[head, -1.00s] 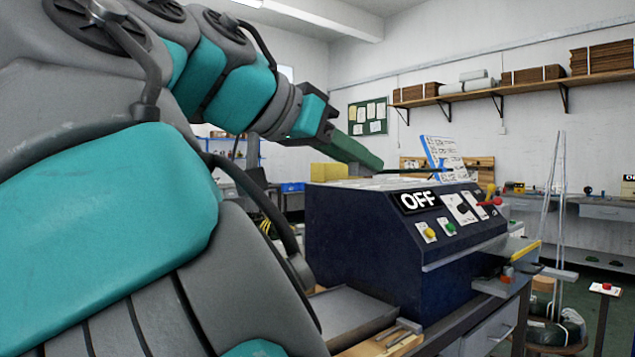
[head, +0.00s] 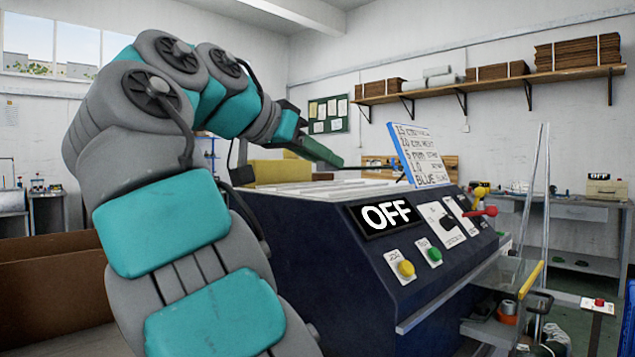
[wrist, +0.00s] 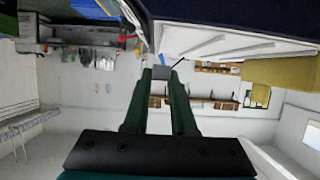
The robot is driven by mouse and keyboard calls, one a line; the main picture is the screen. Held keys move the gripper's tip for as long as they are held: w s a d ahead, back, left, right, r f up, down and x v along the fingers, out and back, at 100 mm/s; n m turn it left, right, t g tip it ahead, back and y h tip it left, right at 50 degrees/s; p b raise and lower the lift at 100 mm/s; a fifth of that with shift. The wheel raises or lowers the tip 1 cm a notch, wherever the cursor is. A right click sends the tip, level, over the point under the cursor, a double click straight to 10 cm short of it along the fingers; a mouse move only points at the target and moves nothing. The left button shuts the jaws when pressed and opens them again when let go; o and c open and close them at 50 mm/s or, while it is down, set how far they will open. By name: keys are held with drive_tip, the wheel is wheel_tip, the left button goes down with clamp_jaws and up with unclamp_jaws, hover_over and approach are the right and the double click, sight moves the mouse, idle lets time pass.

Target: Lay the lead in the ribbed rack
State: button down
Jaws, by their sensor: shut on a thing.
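My gripper (head: 338,161) is above the top of a dark blue machine, pointing right in the head view. In the wrist view my gripper (wrist: 161,75) is shut on a small grey block, the end of the lead (wrist: 162,71). A short black cord sticks out of the block. In the head view the lead (head: 368,168) is a thin dark line right of the fingertips. White ribbed strips, which look like the ribbed rack (head: 325,188), lie on the machine's top below the gripper. The rack also shows in the wrist view (wrist: 225,45). The lead looks clear of it.
The machine (head: 310,250) carries an OFF sign (head: 386,213), buttons and levers on its sloped front. A white text board (head: 417,155) stands on its top right. A yellow block (head: 283,171) is behind the gripper. A clear upright panel (head: 540,210) stands at right.

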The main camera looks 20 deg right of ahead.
sight(325, 195)
drive_tip(key=w+d, duration=0.1)
drive_tip(key=w+p, duration=0.1)
drive_tip(key=w, duration=0.1)
drive_tip(key=w+d, duration=0.1)
drive_tip(key=w, duration=0.1)
drive_tip(key=shift+w+d+f, duration=0.15)
drive_tip(key=shift+d+f, duration=0.15)
drive_tip(key=shift+d, duration=0.05)
drive_tip(key=shift+s+d, duration=0.1)
drive_tip(key=shift+s, duration=0.1)
drive_tip(key=shift+w+f, duration=0.1)
drive_tip(key=shift+f, duration=0.7)
drive_tip(key=shift+f+b, duration=0.6)
drive_tip(key=shift+f, duration=0.35)
drive_tip(key=shift+f, duration=0.15)
drive_tip(key=c, duration=1)
unclamp_jaws()
